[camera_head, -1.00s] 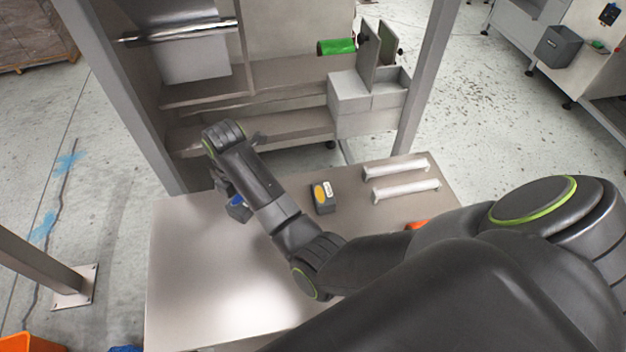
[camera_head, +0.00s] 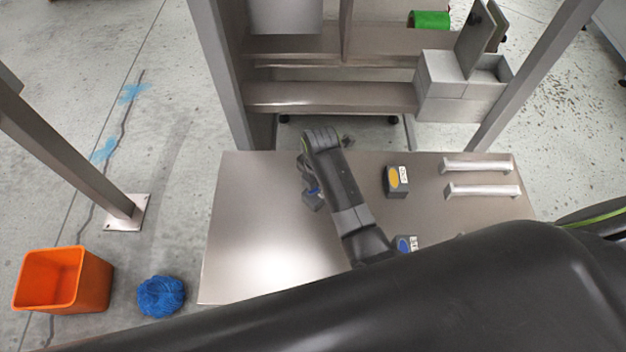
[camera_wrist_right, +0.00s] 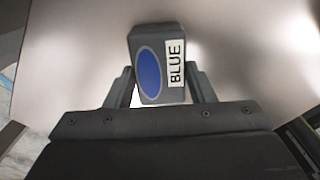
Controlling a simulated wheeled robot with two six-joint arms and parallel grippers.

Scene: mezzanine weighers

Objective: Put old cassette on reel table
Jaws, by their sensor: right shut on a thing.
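My right gripper (camera_head: 310,192) is over the left half of the metal table (camera_head: 250,230). It is shut on a dark grey cassette-like block with a blue oval and a label reading BLUE; the block (camera_wrist_right: 158,65) sits between the two fingers in the right wrist view. In the head view only a small part of this block (camera_head: 313,203) shows below the gripper. A similar block with a yellow oval (camera_head: 396,181) lies on the table to the right. Another with a blue oval (camera_head: 405,243) is partly hidden by my arm. My left gripper is not in view.
Two pale bars (camera_head: 478,167) lie at the table's right. A shelf frame (camera_head: 330,97) with grey boxes (camera_head: 455,90) and a green roll (camera_head: 430,19) stands behind. An orange bin (camera_head: 62,280) and blue yarn-like bundle (camera_head: 160,296) are on the floor left. The table's left part is clear.

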